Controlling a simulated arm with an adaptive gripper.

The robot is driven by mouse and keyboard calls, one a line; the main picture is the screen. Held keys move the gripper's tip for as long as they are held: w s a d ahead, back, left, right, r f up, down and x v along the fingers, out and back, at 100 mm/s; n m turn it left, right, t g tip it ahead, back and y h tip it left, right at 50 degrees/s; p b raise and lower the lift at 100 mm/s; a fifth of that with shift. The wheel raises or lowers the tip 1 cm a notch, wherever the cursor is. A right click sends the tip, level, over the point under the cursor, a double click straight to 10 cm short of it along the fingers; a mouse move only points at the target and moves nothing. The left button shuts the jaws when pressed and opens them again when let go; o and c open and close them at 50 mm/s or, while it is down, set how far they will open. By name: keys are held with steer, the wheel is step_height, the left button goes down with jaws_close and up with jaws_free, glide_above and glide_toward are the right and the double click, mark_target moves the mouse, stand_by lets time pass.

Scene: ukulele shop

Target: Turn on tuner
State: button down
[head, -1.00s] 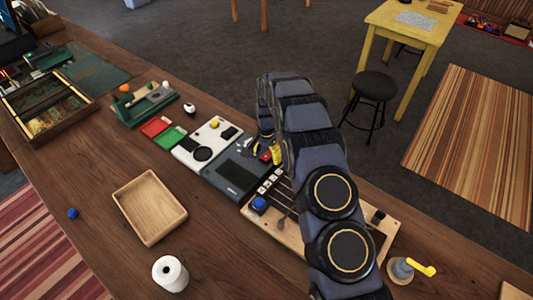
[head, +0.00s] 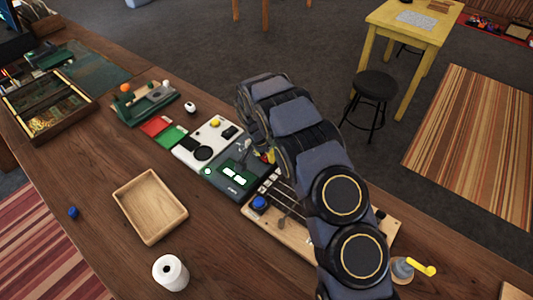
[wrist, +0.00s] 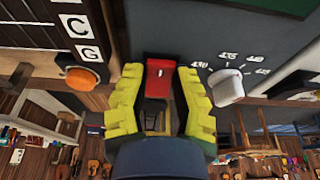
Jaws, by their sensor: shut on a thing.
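The tuner is the dark grey box (head: 228,189) in the middle of the bench, and its screen (head: 235,172) is lit green with white marks. A small green-white light (head: 207,171) shows on its left side. In the wrist view, a red switch (wrist: 158,74) stands on the grey panel (wrist: 185,30). My gripper (wrist: 160,90) has its yellow fingers either side of the switch, shut on it. In the head view, my arm hides most of my gripper. A white knob (wrist: 227,86) with number marks sits right of the fingers.
Left of the tuner lies a white box (head: 206,141) with a black dial. A wooden board (head: 290,236) with strings and a blue knob (head: 259,202) lies at its right. An empty wooden tray (head: 150,206) and a white roll (head: 170,272) stand nearer.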

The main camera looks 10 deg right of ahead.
steer(key=shift+f, duration=0.1)
steer(key=c, duration=0.8)
jaws_free()
steer(key=shift+o, duration=0.2)
steer(key=v, duration=1.2)
steer(key=shift+s+a, duration=0.15)
